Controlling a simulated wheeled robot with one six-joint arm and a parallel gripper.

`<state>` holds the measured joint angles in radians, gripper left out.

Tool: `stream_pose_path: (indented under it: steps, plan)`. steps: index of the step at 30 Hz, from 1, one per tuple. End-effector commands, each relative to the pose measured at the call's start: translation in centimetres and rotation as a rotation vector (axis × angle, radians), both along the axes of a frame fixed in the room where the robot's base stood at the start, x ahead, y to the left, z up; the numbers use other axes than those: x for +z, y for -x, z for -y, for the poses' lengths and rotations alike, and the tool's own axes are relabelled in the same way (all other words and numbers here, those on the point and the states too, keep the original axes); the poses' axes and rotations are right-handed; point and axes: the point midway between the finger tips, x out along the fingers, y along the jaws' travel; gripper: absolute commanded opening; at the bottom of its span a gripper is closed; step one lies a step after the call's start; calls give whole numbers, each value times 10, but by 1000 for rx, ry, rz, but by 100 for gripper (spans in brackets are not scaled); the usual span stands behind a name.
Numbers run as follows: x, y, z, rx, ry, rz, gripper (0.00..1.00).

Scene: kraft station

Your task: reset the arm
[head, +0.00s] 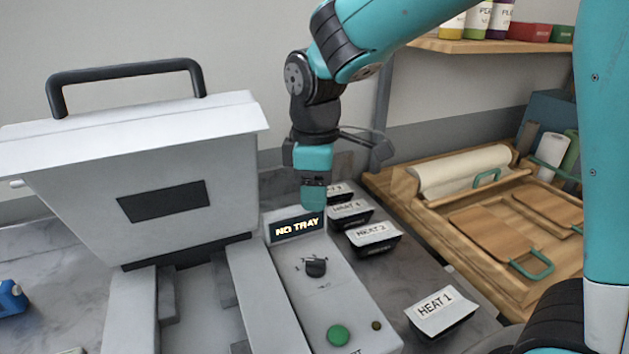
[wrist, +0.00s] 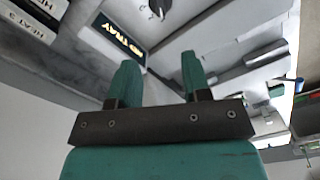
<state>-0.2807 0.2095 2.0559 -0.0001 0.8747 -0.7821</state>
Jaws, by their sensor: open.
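My teal gripper (head: 314,198) hangs down from my arm in the head view, just behind and above the lit "NO TRAY" display (head: 297,226). In the wrist view my gripper's two teal fingers (wrist: 158,75) are spread apart with nothing between them. The display (wrist: 123,42) also shows there, beyond the fingers. My gripper looks clear of the machine, though the exact gap is hard to judge.
The grey machine (head: 140,160) has its handled lid raised at left. Its panel has a black knob (head: 316,267) and green button (head: 338,335). Several labelled black trays, such as HEAT 1 (head: 440,312), line its right side. A wooden bench (head: 400,190) and shelf (head: 480,46) stand right.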

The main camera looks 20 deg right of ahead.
Motion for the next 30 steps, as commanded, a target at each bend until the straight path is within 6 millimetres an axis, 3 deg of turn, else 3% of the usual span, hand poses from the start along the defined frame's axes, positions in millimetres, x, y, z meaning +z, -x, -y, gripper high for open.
stream_pose_path:
  steps: [6, 22, 26, 30]
  plan:
    - [19, 0, 0, 0, 0, 1, 44]
    - [21, 3, 0, -6, -5, 2, 44]
    - [27, 35, -6, -78, -65, 12, 44]
    - [32, 101, -21, -230, -194, 0, 44]
